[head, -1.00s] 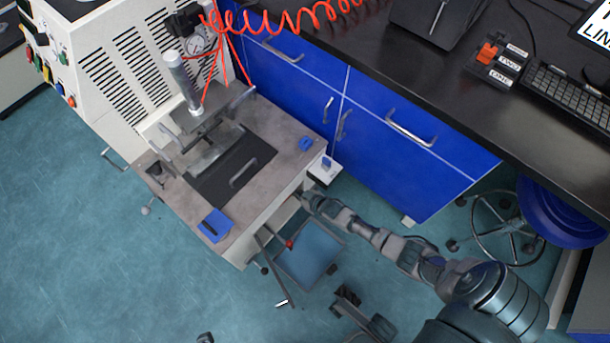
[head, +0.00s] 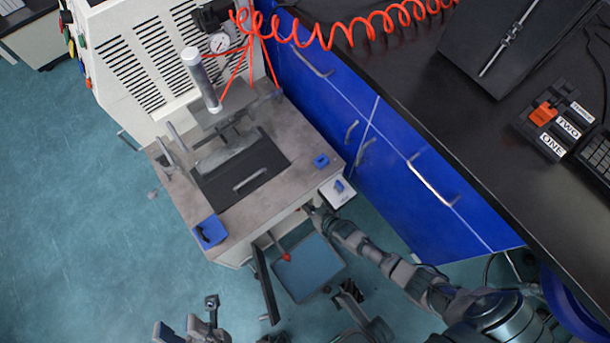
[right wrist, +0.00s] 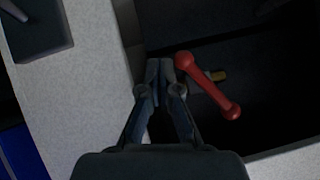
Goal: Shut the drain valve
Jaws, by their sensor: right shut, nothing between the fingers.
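In the right wrist view the handle slants from upper left to lower right, just right of my right gripper (right wrist: 159,68). That gripper is shut and empty, its fingertips close to the handle's upper end; I cannot tell whether they touch. In the head view my right gripper (head: 312,209) is under the front right edge of the press table, next to a bit of the red handle (head: 306,206). My left gripper (head: 190,322) is low at the left, partly cut off.
The press table (head: 290,130) stands above the opening. Blue cabinets (head: 400,205) stand close on the right. The floor at left is clear.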

